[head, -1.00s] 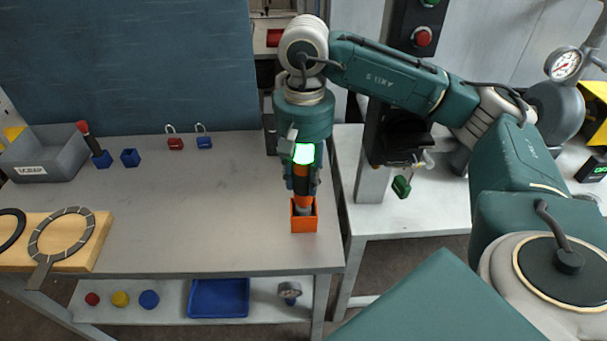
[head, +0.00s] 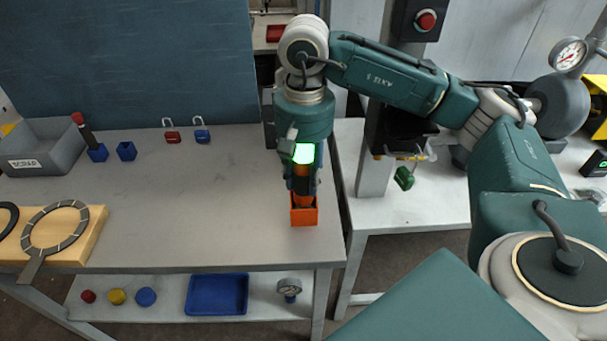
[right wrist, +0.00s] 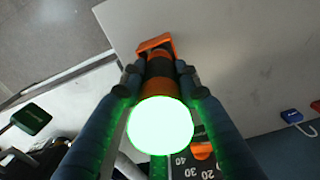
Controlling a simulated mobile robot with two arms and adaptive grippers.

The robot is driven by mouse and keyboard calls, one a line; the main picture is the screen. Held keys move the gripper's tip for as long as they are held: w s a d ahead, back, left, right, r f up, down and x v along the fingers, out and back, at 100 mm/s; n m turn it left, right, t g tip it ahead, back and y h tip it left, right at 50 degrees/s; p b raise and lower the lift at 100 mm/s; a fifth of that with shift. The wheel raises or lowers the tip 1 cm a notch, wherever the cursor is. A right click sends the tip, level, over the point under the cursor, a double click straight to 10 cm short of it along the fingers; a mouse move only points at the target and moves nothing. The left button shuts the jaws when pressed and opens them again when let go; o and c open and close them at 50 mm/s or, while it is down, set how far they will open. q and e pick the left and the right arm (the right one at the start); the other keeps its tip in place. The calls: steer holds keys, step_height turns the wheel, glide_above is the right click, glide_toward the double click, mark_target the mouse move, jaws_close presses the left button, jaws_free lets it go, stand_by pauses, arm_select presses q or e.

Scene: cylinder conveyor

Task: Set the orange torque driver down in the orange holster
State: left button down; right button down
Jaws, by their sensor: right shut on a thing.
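My right gripper (head: 303,178) points straight down and is shut on the orange torque driver (head: 303,170). The driver is upright, with a bright green-white glowing top. Its lower end is inside the mouth of the orange holster (head: 304,216), a square box near the table's right front edge; its tip is hidden by the holster walls. In the right wrist view the fingers (right wrist: 159,78) close on both sides of the driver (right wrist: 160,122), and the holster's rim (right wrist: 156,43) shows just beyond. My left gripper is not in view.
Red (head: 172,136) and blue (head: 202,136) padlocks, a grey bin (head: 45,147) and a wooden board (head: 85,243) are also there. The table's middle is clear.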

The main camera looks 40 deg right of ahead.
steer(key=shift+f, duration=0.3)
steer(key=c, duration=1.2)
jaws_free()
step_height(320, 180, up, 12)
steer(key=shift+r, duration=0.1)
